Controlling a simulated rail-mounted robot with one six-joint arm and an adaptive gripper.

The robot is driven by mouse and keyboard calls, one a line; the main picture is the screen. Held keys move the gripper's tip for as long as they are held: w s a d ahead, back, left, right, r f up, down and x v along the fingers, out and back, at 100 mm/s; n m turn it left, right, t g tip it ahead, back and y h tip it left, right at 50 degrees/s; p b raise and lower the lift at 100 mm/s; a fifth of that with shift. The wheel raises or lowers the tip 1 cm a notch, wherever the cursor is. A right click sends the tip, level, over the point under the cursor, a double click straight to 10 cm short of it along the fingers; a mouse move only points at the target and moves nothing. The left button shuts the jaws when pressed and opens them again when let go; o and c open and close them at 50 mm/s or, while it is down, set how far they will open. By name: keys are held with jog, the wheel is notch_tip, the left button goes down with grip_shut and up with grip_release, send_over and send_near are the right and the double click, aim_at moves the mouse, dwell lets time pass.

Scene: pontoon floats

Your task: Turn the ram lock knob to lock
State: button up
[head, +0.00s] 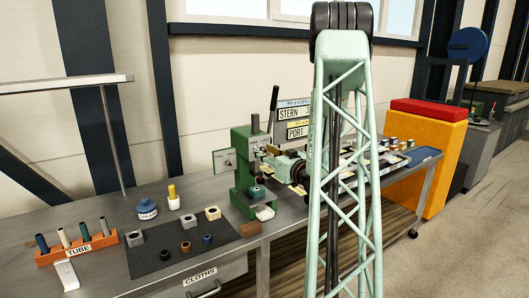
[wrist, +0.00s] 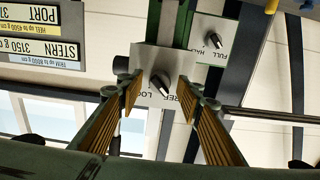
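The ram lock knob (wrist: 160,84) is dark with a pale pointer mark. It sits on a grey plate (wrist: 148,58) in the wrist view, beside partly covered lettering that starts "LOC". My gripper (wrist: 160,80) is open, its two orange-ribbed fingers on either side of the knob in the picture, with gaps between. I cannot tell how far the fingertips are from the plate. In the head view the green press (head: 242,165) stands on the bench, and my gripper (head: 268,153) is at its right side. The knob's exact setting is unclear.
A second knob (wrist: 213,41) marked "FULL" and "HALF" is close by. STERN and PORT signs (wrist: 42,48) hang near the press. On the bench are a dark mat (head: 165,262) with small blocks and rings, an orange tube rack (head: 78,250) and a blue-lidded pot (head: 147,210).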

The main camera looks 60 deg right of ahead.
jog(key=c, duration=0.8)
jog(key=shift+c, duration=0.2)
jog(key=shift+m, duration=0.5)
jog(key=m, duration=0.6)
jog(key=shift+m, duration=0.4)
jog(key=m+p, duration=0.2)
jog(key=m, duration=0.3)
jog(key=m+p, duration=0.1)
jog(key=m, duration=0.4)
jog(key=shift+p, duration=0.4)
jog(key=shift+m, duration=0.3)
